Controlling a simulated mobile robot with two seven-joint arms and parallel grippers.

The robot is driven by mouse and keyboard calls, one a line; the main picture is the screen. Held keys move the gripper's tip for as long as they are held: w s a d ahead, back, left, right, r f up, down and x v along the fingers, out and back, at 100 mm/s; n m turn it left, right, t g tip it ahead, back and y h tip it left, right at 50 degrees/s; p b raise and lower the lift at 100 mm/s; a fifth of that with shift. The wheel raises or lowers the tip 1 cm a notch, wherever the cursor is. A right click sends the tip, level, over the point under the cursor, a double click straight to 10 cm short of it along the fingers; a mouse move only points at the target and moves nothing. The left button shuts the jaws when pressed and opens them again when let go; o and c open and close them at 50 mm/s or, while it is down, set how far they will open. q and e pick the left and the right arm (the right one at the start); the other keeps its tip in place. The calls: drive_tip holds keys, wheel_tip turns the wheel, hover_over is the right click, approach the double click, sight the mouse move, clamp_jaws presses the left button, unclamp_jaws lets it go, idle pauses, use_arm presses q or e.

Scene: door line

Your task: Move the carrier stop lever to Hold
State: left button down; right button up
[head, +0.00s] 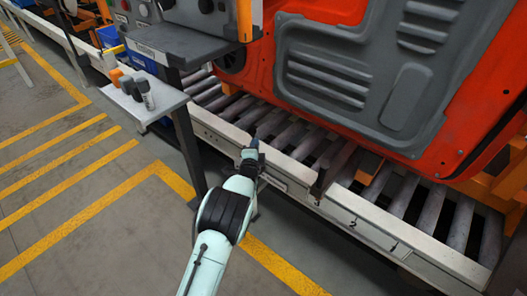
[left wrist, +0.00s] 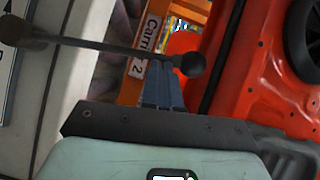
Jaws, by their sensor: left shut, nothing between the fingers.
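The carrier stop lever shows in the left wrist view as a thin dark rod (left wrist: 105,46) ending in a black ball knob (left wrist: 190,65). Its thick base is at the upper left, by the pale rail. My left gripper (left wrist: 163,75) is shut and empty, its fingertips close beside the rod near the knob; I cannot tell whether they touch. In the head view my left gripper (head: 254,144) is at the near rail of the roller conveyor, and I cannot make out the lever there. The Hold marking cannot be read. My right gripper is not in view.
The roller conveyor (head: 287,134) carries a red door panel (head: 455,130). An orange plate (left wrist: 137,62) reads "Carrier 2", partly covered. A dark post (head: 187,150) and a grey shelf with bottles (head: 115,92) stand left of my arm. The yellow-striped floor is clear.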

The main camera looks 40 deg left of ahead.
use_arm(q)
drive_tip(key=a, duration=0.2)
drive_tip(key=a+n+b, duration=0.1)
drive_tip(key=a, duration=0.1)
drive_tip(key=a+f+n+g+h, duration=0.1)
drive_tip(key=shift+w+a+b, duration=0.2)
drive_tip(key=shift+a+b, duration=0.15)
drive_tip(key=shift+a, duration=0.05)
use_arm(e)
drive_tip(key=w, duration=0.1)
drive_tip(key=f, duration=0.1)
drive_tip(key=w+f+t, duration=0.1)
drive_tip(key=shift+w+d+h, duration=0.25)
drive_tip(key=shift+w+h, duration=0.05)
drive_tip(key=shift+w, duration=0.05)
use_arm(q)
drive_tip(key=shift+s+a+r, duration=0.1)
drive_tip(key=shift+a, duration=0.15)
drive_tip(key=shift+d, duration=0.1)
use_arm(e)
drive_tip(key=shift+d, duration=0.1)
